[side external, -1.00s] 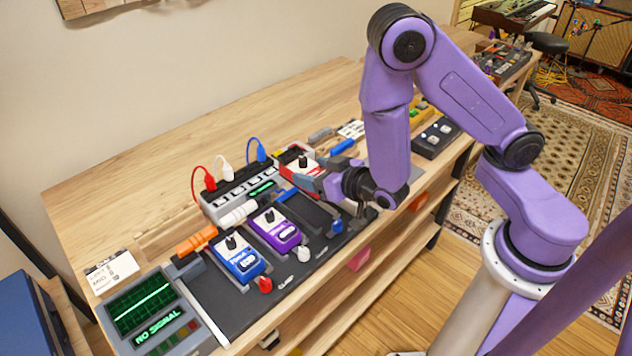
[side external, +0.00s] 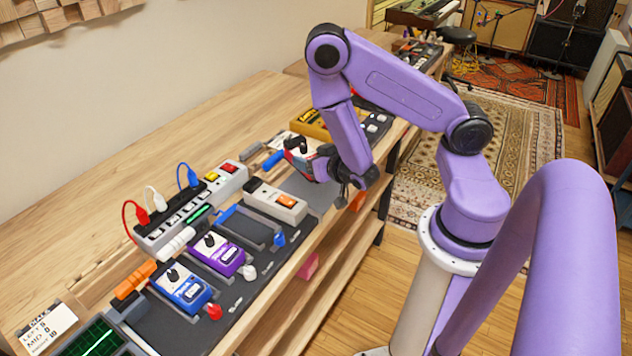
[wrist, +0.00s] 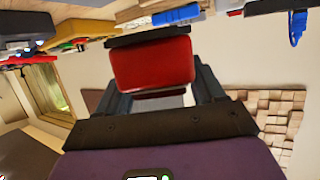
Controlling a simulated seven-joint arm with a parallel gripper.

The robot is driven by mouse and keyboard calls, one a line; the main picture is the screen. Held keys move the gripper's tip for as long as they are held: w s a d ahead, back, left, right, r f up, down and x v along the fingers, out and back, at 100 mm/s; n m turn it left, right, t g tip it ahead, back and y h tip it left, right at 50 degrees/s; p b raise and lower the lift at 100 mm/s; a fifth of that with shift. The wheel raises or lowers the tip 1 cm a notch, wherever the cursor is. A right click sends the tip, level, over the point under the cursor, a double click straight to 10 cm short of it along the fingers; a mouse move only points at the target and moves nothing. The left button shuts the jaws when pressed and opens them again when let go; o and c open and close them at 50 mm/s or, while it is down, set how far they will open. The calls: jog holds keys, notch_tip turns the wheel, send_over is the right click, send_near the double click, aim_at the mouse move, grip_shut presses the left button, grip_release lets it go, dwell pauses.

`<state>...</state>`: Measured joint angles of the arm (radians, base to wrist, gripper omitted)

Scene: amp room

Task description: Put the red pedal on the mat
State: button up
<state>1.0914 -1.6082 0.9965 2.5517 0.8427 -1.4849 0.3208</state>
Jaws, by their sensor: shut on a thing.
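My gripper (side external: 318,165) is shut on the red pedal (side external: 291,155), which is partly hidden by the gripper in the side view. A black knob shows on the pedal's top. In the wrist view the red pedal (wrist: 152,62) fills the space between the fingers. A flat grey mat (side external: 318,192) lies on the bench, right of the pedal board. The gripper and pedal are above the mat's far part; the height of the gap is hard to judge.
A power strip (side external: 190,210) with cables stands behind. A yellow unit (side external: 312,124) is beyond my gripper. The bench's back left is clear.

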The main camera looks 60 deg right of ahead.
jog(key=shift+f, duration=3.9)
jog(key=shift+f, duration=0.2)
jog(key=o, duration=1.1)
jog(key=shift+r, duration=0.15)
jog(key=shift+s+a+r, duration=0.1)
jog(key=shift+s+a, duration=0.05)
jog(key=shift+s, duration=0.15)
jog(key=shift+v, duration=3.4)
